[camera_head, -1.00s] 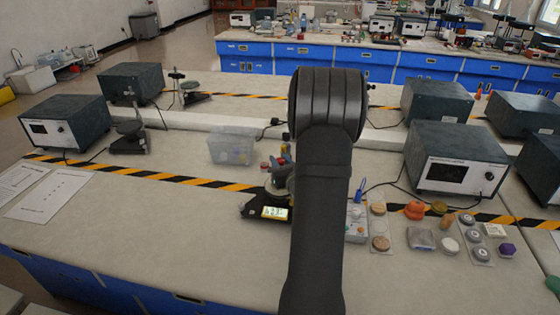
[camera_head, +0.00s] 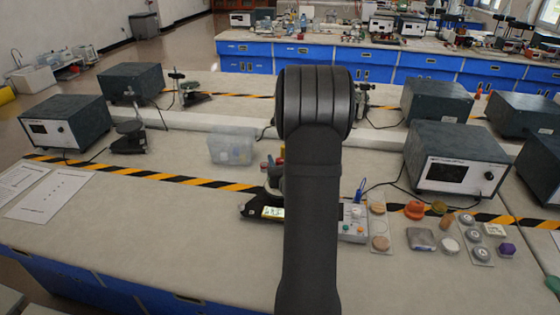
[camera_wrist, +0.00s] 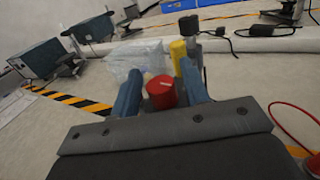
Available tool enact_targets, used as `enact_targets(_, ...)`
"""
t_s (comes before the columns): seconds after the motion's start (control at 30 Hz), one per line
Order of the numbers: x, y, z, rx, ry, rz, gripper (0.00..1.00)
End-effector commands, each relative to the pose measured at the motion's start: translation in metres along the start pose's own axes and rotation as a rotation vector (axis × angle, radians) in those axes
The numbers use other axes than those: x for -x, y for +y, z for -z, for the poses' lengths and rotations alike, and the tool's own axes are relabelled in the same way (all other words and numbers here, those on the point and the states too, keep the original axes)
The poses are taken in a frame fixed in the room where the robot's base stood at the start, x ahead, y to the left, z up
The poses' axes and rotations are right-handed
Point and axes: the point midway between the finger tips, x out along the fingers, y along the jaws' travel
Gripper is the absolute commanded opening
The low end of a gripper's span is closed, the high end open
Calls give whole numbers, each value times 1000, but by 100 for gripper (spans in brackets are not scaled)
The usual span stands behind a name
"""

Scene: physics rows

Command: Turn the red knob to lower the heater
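In the wrist view the red knob (camera_wrist: 161,92) stands between the two blue fingers of my gripper (camera_wrist: 160,71). The knob is a short red cylinder with a pale mark on its top. The fingers are apart, one on each side of it. A gap shows at the left finger; the right finger is very close to the knob, and I cannot tell whether it touches. In the head view my arm hides the gripper and much of the heater. A black device with a lit display (camera_head: 273,212) shows just left of the arm.
A yellow upright piece (camera_wrist: 178,56) stands just beyond the knob. A clear plastic box (camera_head: 231,148) is to the left on the bench. A small panel with buttons (camera_head: 352,222) and several small items lie to the right.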

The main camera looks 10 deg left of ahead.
Motion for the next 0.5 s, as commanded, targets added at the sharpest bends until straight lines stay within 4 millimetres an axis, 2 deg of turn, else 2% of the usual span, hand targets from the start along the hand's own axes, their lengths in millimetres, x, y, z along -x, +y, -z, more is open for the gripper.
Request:
enact_targets(0.33,2,0,0,0,2,0,47)
enact_targets(0.5,22,0,1,0,3,0,47)
